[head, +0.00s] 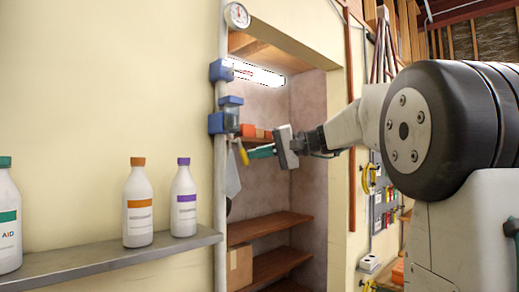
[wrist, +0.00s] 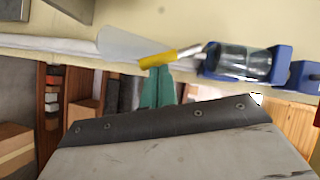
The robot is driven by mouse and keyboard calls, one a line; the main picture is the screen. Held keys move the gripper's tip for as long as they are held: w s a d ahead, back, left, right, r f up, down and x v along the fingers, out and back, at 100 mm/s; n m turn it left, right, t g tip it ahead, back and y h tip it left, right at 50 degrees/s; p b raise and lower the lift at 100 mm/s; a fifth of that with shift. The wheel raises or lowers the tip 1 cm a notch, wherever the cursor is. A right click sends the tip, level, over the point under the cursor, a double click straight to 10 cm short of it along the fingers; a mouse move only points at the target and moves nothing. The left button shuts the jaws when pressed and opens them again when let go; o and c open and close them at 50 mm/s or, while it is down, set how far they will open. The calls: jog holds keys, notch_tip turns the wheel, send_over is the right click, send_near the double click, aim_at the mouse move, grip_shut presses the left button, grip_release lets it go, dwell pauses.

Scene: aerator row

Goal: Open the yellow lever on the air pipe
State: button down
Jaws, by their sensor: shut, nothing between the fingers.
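The yellow lever (head: 243,154) is a short handle beside the pale vertical air pipe (head: 219,170), just under a blue-capped clear bowl unit (head: 231,115). In the wrist view the yellow lever (wrist: 158,57) sits at the end of a metal stem coming from the clear bowl (wrist: 240,63). My gripper (head: 254,153) has green fingers and reaches in from the right at the lever's height. In the wrist view its shut, empty fingertips (wrist: 156,70) are right at the lever and overlap its lower edge; I cannot tell whether they touch.
A grey tapered plate (head: 233,176) hangs just below the lever. A round gauge (head: 237,15) tops the pipe. A metal shelf (head: 120,257) with several bottles stands left. Behind is an alcove with wooden shelves (head: 265,226) and a lit lamp (head: 257,74).

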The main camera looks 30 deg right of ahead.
jog(key=shift+s+a+f+m+t+y, duration=0.1)
jog(key=shift+a+f+m+t+y, duration=0.3)
jog(key=shift+a+f+m+y, duration=0.5)
jog(key=shift+d+r, duration=0.1)
jog(key=shift+d, duration=0.05)
jog(key=w+d+v, duration=0.2)
jog(key=v, duration=1.1)
jog(key=shift+a, duration=0.1)
dwell(0.9)
